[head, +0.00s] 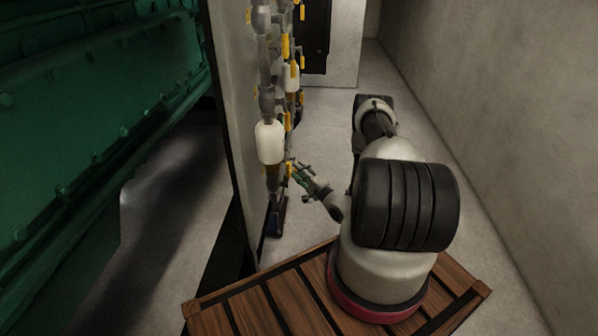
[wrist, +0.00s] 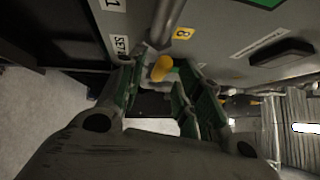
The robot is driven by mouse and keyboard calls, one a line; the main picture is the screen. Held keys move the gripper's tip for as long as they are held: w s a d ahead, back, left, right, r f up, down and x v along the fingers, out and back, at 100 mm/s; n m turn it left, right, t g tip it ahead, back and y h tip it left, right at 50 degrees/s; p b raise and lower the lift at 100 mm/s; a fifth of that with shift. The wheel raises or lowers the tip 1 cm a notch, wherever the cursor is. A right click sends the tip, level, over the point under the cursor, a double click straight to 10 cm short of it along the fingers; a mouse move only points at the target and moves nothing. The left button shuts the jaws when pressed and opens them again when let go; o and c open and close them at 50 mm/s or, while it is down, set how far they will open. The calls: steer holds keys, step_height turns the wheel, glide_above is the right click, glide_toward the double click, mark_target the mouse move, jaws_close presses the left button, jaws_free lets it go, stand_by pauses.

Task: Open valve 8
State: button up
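A yellow tag marked 8 (wrist: 183,33) is on the grey panel at the top of the wrist view, beside a grey pipe (wrist: 165,22). A yellow valve handle (wrist: 162,68) sticks out just below the tag, between the fingers of my gripper (wrist: 157,82). The green-padded fingers are apart, with visible gaps beside the handle. In the head view my gripper (head: 298,170) is at the lower part of the valve column. Its contact with the handle is too small to tell there.
Pipes with several yellow handles and tags and a white canister (head: 269,141) rise above my gripper along a pale panel (head: 238,110). A green genset (head: 95,95) stands at left. A bare wall (head: 475,100) bounds the right; the floor ahead (head: 335,115) is clear.

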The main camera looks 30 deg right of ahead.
steer(key=shift+w, duration=0.35)
steer(key=shift+a, duration=0.1)
jaws_close()
steer(key=shift+f+n, duration=0.15)
steer(key=shift+n, duration=0.15)
jaws_free()
steer(key=v, duration=1.2)
steer(key=shift+f, duration=0.15)
